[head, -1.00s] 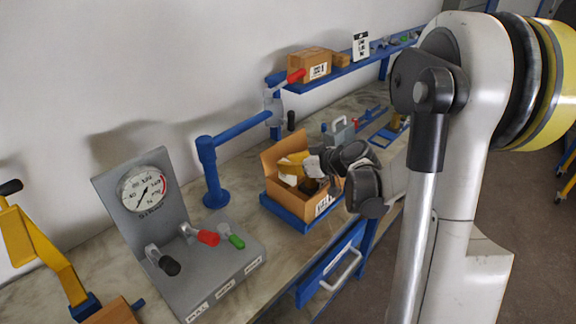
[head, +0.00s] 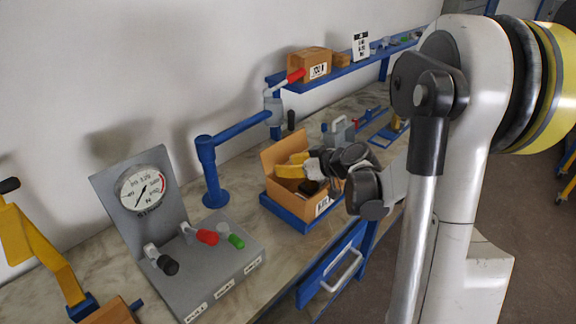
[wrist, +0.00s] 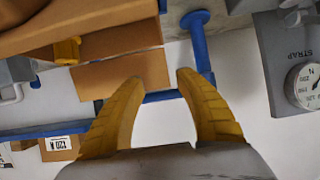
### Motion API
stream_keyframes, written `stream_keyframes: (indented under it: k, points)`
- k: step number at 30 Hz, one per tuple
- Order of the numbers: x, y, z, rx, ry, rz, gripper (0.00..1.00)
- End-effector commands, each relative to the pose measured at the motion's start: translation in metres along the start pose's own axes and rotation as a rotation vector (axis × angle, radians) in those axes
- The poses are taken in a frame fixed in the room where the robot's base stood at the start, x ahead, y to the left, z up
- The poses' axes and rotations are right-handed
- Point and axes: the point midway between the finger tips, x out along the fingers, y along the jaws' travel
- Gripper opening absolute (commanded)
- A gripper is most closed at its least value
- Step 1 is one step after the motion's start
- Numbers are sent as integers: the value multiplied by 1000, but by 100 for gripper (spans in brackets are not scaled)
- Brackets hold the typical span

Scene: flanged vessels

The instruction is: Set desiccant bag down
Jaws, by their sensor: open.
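My gripper (head: 284,165) is at the open cardboard box (head: 277,200), with its yellow fingers over the box's opening. In the wrist view, my gripper (wrist: 158,80) has its two yellow fingers spread wide, with nothing between them. The box shows there at upper left by its brown flap (wrist: 120,75). I cannot make out the desiccant bag clearly in either view now. The inside of the box is mostly hidden by its walls and my gripper.
The box stands in a blue tray (head: 290,218) on the bench. A blue post with an arm (head: 212,170) rises left of it. A grey gauge panel (head: 190,260) with levers stands at front left. A blue shelf (head: 345,72) holding a smaller carton (head: 309,63) runs behind.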

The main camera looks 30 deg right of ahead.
Motion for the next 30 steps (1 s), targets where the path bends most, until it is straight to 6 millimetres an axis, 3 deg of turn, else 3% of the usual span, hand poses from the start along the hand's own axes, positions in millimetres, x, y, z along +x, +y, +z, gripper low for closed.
stream_keyframes:
  k: [5,15,23,26,30]
  points:
    - [-8,0,-15,0,0,0,41]
    - [-88,1,-12,2,0,4,41]
    - [-122,0,-11,2,-1,1,41]
    - [-124,-12,-13,15,-26,-10,41]
    - [-123,-63,-18,77,-148,-29,41]
